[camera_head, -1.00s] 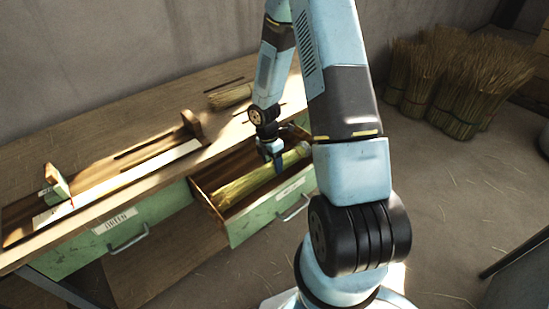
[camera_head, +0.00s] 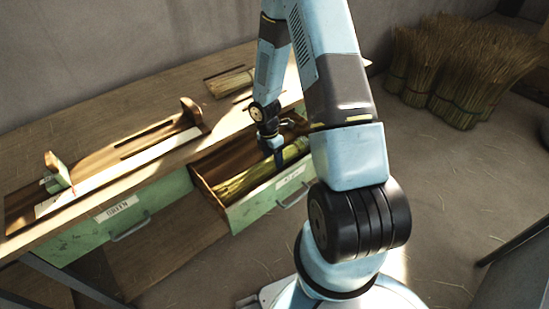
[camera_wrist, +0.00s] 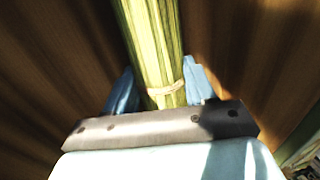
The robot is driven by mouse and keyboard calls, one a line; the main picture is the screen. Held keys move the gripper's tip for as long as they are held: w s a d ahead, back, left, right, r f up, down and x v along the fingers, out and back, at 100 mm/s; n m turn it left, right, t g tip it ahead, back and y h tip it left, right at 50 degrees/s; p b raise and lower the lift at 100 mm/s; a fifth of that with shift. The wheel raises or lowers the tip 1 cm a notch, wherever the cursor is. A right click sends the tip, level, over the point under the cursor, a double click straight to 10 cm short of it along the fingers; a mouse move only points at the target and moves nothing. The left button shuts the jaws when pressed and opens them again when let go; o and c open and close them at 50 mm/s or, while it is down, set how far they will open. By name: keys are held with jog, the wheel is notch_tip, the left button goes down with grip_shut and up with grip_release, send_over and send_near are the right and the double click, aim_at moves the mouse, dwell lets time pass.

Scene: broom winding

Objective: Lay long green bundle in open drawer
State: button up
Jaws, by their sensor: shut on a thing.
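The long green bundle (camera_head: 247,179) lies lengthwise inside the open drawer (camera_head: 262,211) in the head view, low between its walls. My gripper (camera_head: 277,158) reaches down into the drawer and is shut on the bundle near its right part. In the wrist view the bundle (camera_wrist: 152,45) runs up between the two blue fingers (camera_wrist: 160,93), with a pale tie band around it close to them. Brown drawer wood shows on both sides of it. Whether the bundle's underside touches the drawer floor is hidden.
A closed, labelled green drawer (camera_head: 120,215) is left of the open one. On the bench top (camera_head: 110,105) are a wooden fixture with upright ends (camera_head: 190,112) and a small straw bundle (camera_head: 232,82). Several straw sheaves (camera_head: 455,75) stand on the floor at right.

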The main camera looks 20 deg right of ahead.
jog(key=o, duration=1.3)
jog(key=shift+c, duration=0.2)
notch_tip(320, 180, up, 13)
jog(key=w+a, duration=0.1)
jog(key=w, duration=0.1)
jog(key=shift+w+r, duration=0.2)
jog(key=shift+w, duration=0.1)
